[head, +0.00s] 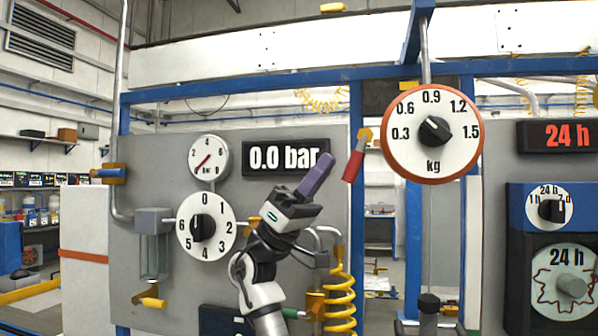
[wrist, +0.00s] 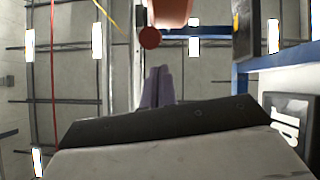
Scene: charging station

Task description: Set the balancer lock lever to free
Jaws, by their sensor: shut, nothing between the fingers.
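The balancer lock lever, apparently the red handle (head: 353,166) beside the weight dial, hangs from a yellow pivot (head: 365,136) and tilts down to the left. In the wrist view, the round end of the red handle (wrist: 150,38) is ahead of the fingertips. My gripper (head: 328,158) has purple fingers pointing up and right, a short way left of the handle in the head view. In the wrist view, my gripper (wrist: 158,68) has its two fingers together with nothing between them. Contact with the handle cannot be told.
The kg dial (head: 432,132) with a black knob is right of the lever. A blue post (head: 356,240) runs below it. The grey panel on the left holds the 0.0 bar display (head: 286,158), a gauge (head: 208,157) and a numbered knob (head: 203,228). A yellow coiled hose (head: 341,300) is below.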

